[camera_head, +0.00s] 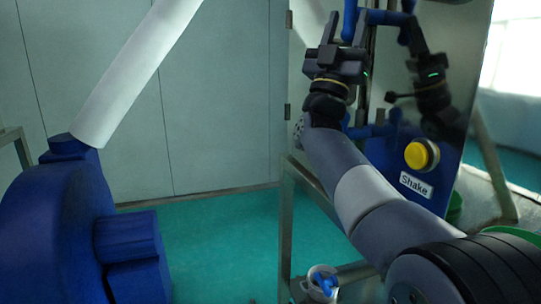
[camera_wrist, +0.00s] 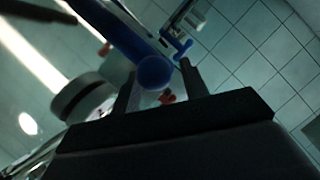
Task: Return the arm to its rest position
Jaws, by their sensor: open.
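My gripper (camera_head: 345,30) points up in the head view, in front of a dark shiny panel (camera_head: 390,155) that mirrors it. Its two black fingers are apart. In the wrist view the fingers of my gripper (camera_wrist: 158,74) stand on either side of a blue round-ended handle (camera_wrist: 153,72). I cannot tell how near this handle is or whether the fingers touch it. In the head view a blue bar (camera_head: 349,20) shows behind the fingertips. My arm reaches up from the lower right.
A metal frame (camera_head: 286,230) stands left of my arm. A white cup (camera_head: 321,283) with something blue sits low. A large blue machine (camera_head: 50,240) with a white tube (camera_head: 135,75) fills the left. Green floor (camera_head: 215,235) is clear between.

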